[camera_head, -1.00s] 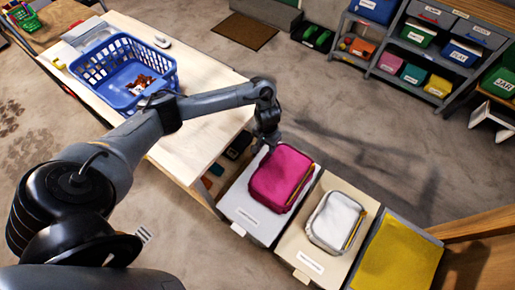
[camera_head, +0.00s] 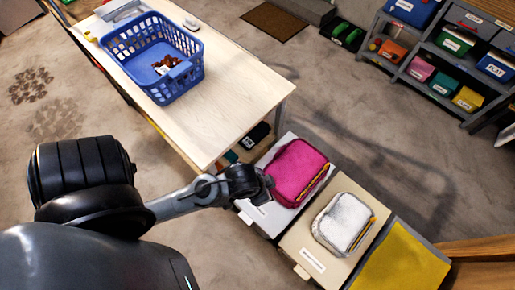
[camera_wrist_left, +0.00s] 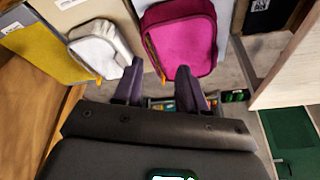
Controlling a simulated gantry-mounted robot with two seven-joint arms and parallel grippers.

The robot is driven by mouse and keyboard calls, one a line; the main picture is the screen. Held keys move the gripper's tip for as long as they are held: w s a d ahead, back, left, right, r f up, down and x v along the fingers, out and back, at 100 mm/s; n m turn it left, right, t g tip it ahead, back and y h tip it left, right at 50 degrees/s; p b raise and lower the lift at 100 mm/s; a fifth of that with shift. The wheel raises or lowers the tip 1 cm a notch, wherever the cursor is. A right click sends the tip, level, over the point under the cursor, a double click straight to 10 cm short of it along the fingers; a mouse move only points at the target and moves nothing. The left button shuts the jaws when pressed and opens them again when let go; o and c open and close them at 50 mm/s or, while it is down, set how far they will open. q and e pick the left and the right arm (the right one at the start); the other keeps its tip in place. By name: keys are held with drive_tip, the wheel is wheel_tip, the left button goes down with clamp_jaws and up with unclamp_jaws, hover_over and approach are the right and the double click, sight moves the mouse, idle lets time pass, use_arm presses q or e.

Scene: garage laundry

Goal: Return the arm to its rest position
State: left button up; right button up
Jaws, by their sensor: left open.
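My left arm comes in from the left in the head view. Its gripper (camera_head: 266,188) is beside the left edge of the magenta pouch (camera_head: 298,172); I cannot tell from this view whether they touch. In the left wrist view, the two fingers (camera_wrist_left: 160,85) stand apart with nothing held between them. The magenta pouch (camera_wrist_left: 181,38) lies beyond the fingertips there. My right gripper is in neither view.
The magenta pouch lies on a white labelled bin, and a white pouch (camera_head: 343,223) on a beige bin (camera_head: 298,244). A yellow bin (camera_head: 402,262) is at right. A blue basket (camera_head: 152,58) stands on the wooden table (camera_head: 235,100). Shelves (camera_head: 440,60) stand behind; open floor lies between.

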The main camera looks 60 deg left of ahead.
use_arm(q)
drive_tip(key=shift+s+a+r+g, duration=0.15)
drive_tip(key=shift+s+a, duration=0.15)
drive_tip(key=shift+s, duration=0.25)
drive_tip(key=shift+s+a+r+g, duration=0.15)
drive_tip(key=shift+s+a, duration=0.15)
drive_tip(key=shift+s, duration=0.25)
wheel_tip(320, 180, up, 22)
drive_tip(key=p, duration=2.1)
drive_tip(key=shift+p, duration=0.4)
drive_tip(key=shift+f, duration=0.1)
